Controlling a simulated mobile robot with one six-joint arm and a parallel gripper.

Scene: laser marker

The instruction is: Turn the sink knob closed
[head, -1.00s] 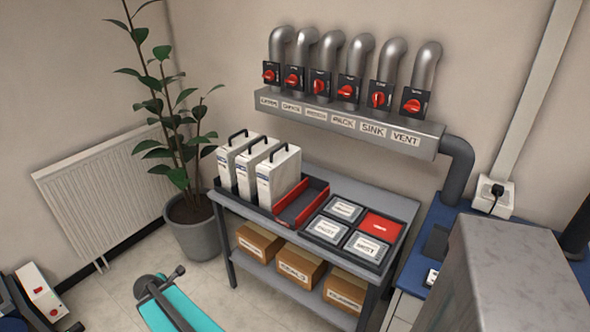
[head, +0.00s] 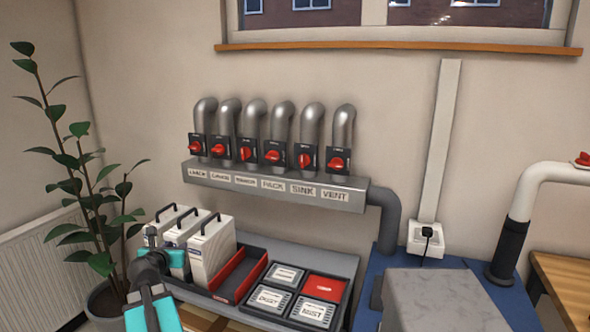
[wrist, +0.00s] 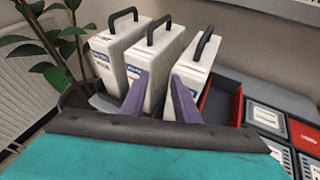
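The sink knob (head: 305,160) is a red handle on a black plate, fifth from the left in a row of several on the wall pipes. Its handle looks closer to upright, while several others lie nearer level. The SINK label (head: 303,190) sits below it on the grey manifold (head: 230,181). My gripper (head: 152,238) is low at the left, in front of the white canisters and well apart from the knob. In the wrist view its two purple fingers (wrist: 158,88) are spread and hold nothing. The knob is not in the wrist view.
White canisters (head: 211,250) with black handles stand on the bench beside an empty red tray slot (head: 238,278). A tray of labelled tiles (head: 300,294) lies to the right. A plant (head: 95,210) is at the left, and a grey box (head: 440,295) at the front right. The wall before the knobs is clear.

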